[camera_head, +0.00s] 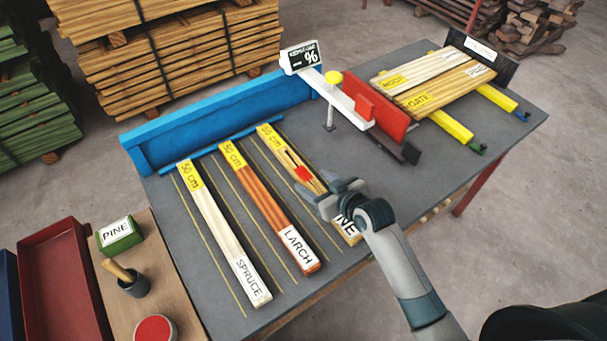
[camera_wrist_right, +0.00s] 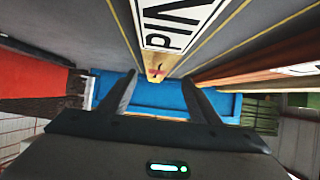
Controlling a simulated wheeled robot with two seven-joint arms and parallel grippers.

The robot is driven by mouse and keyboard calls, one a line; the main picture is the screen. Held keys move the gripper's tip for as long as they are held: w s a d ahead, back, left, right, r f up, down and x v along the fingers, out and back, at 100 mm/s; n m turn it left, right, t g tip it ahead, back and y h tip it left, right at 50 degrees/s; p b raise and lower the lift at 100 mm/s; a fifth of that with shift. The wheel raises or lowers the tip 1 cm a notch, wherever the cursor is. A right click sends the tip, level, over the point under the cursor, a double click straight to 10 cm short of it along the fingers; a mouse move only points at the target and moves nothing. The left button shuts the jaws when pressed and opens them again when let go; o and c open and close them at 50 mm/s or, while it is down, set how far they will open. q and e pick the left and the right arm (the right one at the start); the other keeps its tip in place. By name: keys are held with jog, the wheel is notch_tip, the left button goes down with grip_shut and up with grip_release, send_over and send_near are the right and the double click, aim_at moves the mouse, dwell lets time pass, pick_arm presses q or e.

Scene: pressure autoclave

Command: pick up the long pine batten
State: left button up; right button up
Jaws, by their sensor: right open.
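The long pine batten (camera_head: 283,151) lies on the grey table, to the right of two other battens. Its far end has a yellow 50 cm label, and a red mark sits near its middle. My right gripper (camera_head: 322,192) is over the batten and hides part of it and of its near label. In the right wrist view the open fingers (camera_wrist_right: 160,78) stand apart on either side of the batten's line, with the batten (camera_wrist_right: 160,60) and its label in front. I cannot tell whether they touch it. My left gripper is not in view.
The larch batten (camera_head: 262,204) and spruce batten (camera_head: 215,220) lie to the left. A blue fence (camera_head: 220,115) runs behind them. A white and red measuring device (camera_head: 345,97) and yellow-labelled boards (camera_head: 435,85) stand right. A side bench (camera_head: 150,270) holds a green PINE block (camera_head: 119,236).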

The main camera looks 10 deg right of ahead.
aim_at(304, 174)
jog(key=shift+w, duration=0.1)
dwell(0.3)
jog(key=shift+p+x, duration=0.5)
jog(key=shift+x, duration=0.3)
jog(key=x, duration=0.2)
jog(key=shift+w+d+f+p, duration=0.1)
jog(key=shift+w+p, duration=0.3)
jog(key=shift+w+a+f, duration=0.2)
jog(key=shift+w+f, duration=0.1)
jog(key=shift+w, duration=0.1)
jog(key=shift+c, duration=0.3)
jog(key=c, duration=1.3)
jog(key=shift+r, duration=0.15)
